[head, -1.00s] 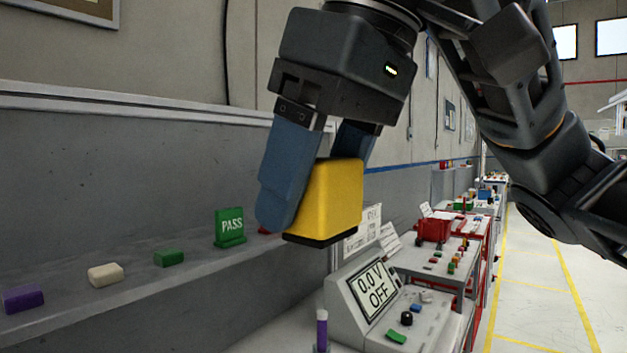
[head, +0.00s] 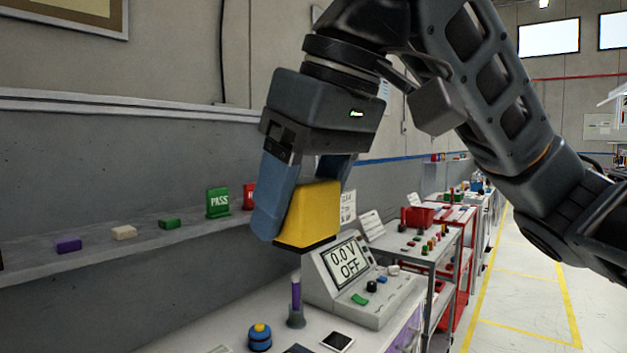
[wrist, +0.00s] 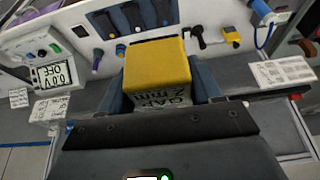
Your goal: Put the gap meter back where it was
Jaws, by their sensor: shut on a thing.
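The gap meter is a yellow block (head: 316,212) with a dark base in the head view. In the wrist view the gap meter (wrist: 157,64) shows a yellow top and a pale face with partly hidden lettering that starts with "GAP". My gripper (head: 302,200) has its blue fingers shut on either side of it. In the wrist view the fingers (wrist: 160,90) flank the block.
The console (head: 360,285) stands on the white bench (head: 225,315). A purple-topped stick (head: 296,300) and a blue-yellow knob (head: 260,337) stand in front. The back ledge (head: 105,255) holds small coloured blocks and a green PASS sign (head: 219,203). The wrist view shows a dark tool tray (wrist: 110,22).

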